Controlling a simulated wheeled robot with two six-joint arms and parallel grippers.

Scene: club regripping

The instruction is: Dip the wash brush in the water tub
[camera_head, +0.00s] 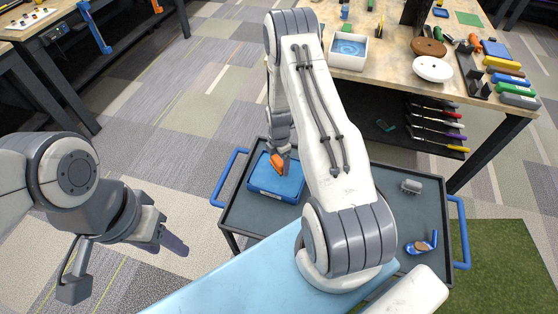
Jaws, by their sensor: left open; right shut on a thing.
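A white square tub (348,48) with blue water in it stands at the near left of the wooden workbench. My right gripper (281,155) is shut on an orange thing (278,164), at or just above a blue box (275,181) on the cart. Most of the held thing is hidden, so I cannot tell whether it is the wash brush or whether it touches the box. My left gripper (120,262) is open and empty, out to the left above the floor. A small grey ridged block (411,186), perhaps a brush, lies on the cart's right part.
The dark cart (390,210) has blue handles; a blue and brown item (422,246) lies at its right. My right arm covers the cart's middle.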

